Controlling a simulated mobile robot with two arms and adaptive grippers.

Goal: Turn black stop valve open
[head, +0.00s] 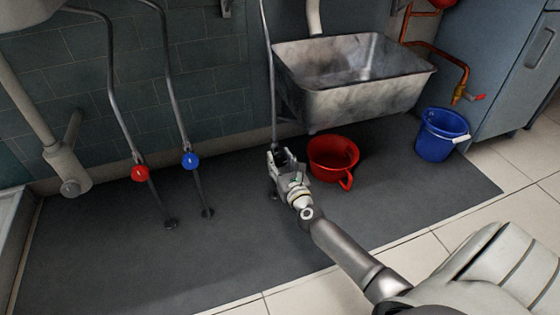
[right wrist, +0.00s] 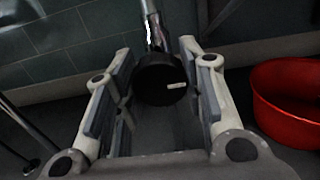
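The black stop valve (right wrist: 162,80) shows in the right wrist view as a round black knob on a thin metal pipe, with a short white mark on its right side. My right gripper (right wrist: 158,92) is open, with one finger on each side of the knob. Narrow gaps show between the finger pads and the knob. In the head view my right gripper (head: 282,158) is at the foot of the pipe left of the sink and largely hides the valve. My left gripper is not in view.
A red-knobbed valve (head: 140,173) and a blue-knobbed valve (head: 190,160) stand on pipes to the left. A red basin (head: 333,155) sits close right of my gripper, below the metal sink (head: 350,95). A blue bucket (head: 438,137) stands farther right. The dark mat's front is clear.

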